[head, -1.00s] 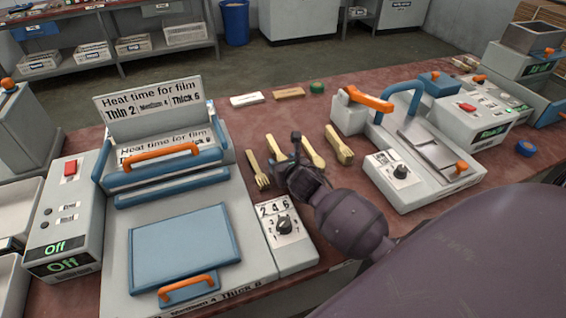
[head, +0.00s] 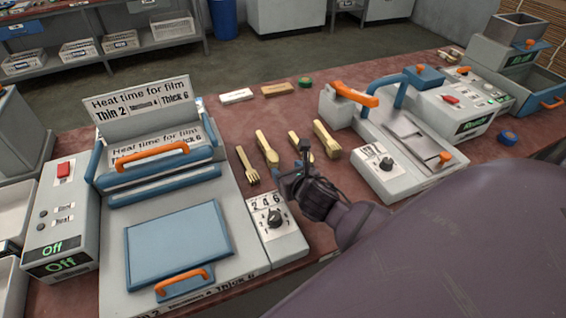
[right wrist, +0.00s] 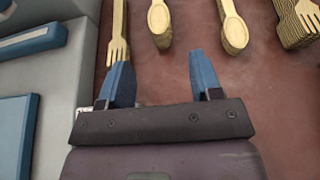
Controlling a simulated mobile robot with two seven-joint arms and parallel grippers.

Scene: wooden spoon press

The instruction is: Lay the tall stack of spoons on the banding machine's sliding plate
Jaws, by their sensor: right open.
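Two spoon stacks lie side by side on the red bench. The left one (head: 267,149) is clear in the head view and also shows in the right wrist view (right wrist: 160,22). The right one (right wrist: 234,28) is partly behind my gripper in the head view. I cannot tell surely which is taller. My right gripper (head: 292,164) is open and empty on the near side of the stacks; its blue fingers (right wrist: 159,59) point at them. The machine with the orange lever, probably the banding machine (head: 385,160), stands at right with a metal plate (head: 418,136). My left gripper is not in view.
A fork stack (head: 247,164) lies left of the spoons and another thick stack (head: 326,140) lies right. The film sealer (head: 165,215) fills the left bench; its dial box (head: 272,228) stands near my gripper. Small blocks (head: 237,96) lie behind the stacks.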

